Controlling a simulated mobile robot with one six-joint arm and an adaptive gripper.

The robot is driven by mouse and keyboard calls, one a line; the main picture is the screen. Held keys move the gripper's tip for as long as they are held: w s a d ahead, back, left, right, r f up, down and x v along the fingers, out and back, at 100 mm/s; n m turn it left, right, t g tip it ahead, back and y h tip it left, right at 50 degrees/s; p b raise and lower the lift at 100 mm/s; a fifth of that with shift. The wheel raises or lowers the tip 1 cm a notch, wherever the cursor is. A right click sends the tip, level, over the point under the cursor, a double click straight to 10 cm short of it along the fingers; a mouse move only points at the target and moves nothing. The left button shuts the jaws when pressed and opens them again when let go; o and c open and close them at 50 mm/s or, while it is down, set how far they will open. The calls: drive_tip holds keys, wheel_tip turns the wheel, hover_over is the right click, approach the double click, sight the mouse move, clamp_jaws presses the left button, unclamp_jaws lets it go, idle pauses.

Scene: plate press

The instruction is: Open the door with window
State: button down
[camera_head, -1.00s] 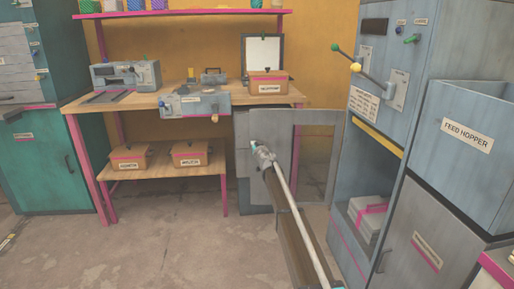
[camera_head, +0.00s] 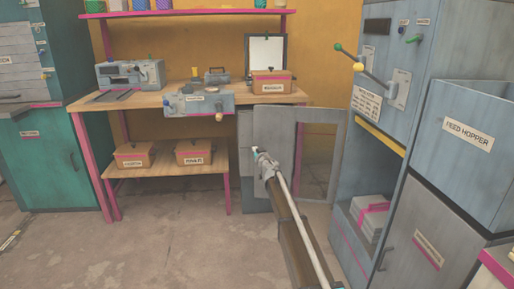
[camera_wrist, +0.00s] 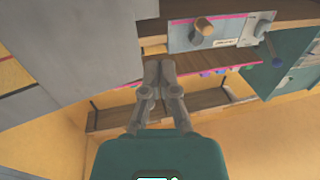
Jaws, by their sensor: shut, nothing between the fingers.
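A grey panel (camera_head: 272,128) with a rectangular window opening in its right part stands upright between the workbench and the grey press. Wall and floor show through the opening. Whether the panel is hinged to the press cannot be told. My gripper (camera_head: 256,152) is in front of the panel's left part in the head view; contact there cannot be told. In the wrist view my gripper (camera_wrist: 160,66) has its fingers together with nothing between them. A large grey surface (camera_wrist: 60,50) fills the upper left there, beside the fingers.
The press (camera_head: 390,110) stands at right, with an open bay, a lever (camera_head: 349,57) and the feed hopper (camera_head: 465,140). The workbench (camera_head: 140,102) holds machines and a box (camera_head: 272,83). A teal cabinet (camera_head: 45,160) is far left. Floor at front left is clear.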

drive_tip(key=s, duration=0.6)
idle(0.3)
